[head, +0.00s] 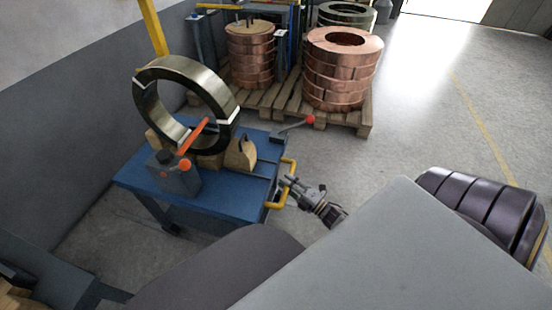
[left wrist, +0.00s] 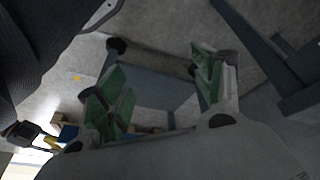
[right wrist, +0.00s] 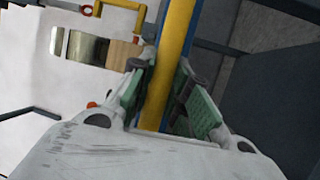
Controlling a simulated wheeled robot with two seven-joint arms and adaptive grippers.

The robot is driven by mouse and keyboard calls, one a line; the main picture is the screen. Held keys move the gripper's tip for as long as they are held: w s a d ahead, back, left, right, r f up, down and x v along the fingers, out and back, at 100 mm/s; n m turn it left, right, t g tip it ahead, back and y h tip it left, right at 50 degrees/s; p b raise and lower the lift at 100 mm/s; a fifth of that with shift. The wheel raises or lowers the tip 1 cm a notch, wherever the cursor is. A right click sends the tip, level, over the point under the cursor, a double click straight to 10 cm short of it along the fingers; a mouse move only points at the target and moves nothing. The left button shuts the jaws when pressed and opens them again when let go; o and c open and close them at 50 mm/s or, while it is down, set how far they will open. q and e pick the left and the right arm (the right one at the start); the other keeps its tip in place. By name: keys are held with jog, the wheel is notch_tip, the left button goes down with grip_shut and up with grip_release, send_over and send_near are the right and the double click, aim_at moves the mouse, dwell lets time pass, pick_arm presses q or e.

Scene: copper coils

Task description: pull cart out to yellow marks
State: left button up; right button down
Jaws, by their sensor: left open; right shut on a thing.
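The cart (head: 235,200) has a blue top and stands at the left in the head view, near the grey wall. It carries a large steel coil (head: 152,105) upright on wooden blocks. Its yellow handle (head: 272,205) is on its right side. My right gripper (head: 287,183) is shut on this handle; in the right wrist view the yellow bar (right wrist: 174,60) passes between its fingers. My left gripper (left wrist: 160,88) is open and empty, seen only in the left wrist view.
Copper coils (head: 340,75) stand on wooden pallets (head: 365,122) behind the cart. A red-knobbed lever (head: 310,119) sticks out at the cart's back right. A yellow line (head: 482,128) runs along the floor at the right. Floor between the pallets and that line is clear.

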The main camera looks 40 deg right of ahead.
pick_arm(q)
jog(key=f, duration=0.1)
jog(key=p, duration=0.1)
jog(key=f+p, duration=0.1)
jog(key=shift+w+a+f+g, duration=0.25)
jog(key=shift+w+f+g, duration=0.05)
jog(key=shift+f, duration=0.05)
pick_arm(e)
jog(key=s+d, duration=1)
jog(key=s, duration=0.3)
jog(key=shift+s+d, duration=0.25)
pick_arm(q)
jog(key=shift+s+f, duration=0.15)
pick_arm(e)
jog(key=shift+s+d+f, duration=0.1)
jog(key=c, duration=1.4)
grip_release()
pick_arm(q)
jog(key=shift+s+f, duration=0.15)
jog(key=shift+s, duration=0.25)
pick_arm(e)
jog(key=shift+o, duration=0.4)
pick_arm(q)
jog(key=shift+w, duration=0.25)
pick_arm(e)
jog(key=v, duration=1.2)
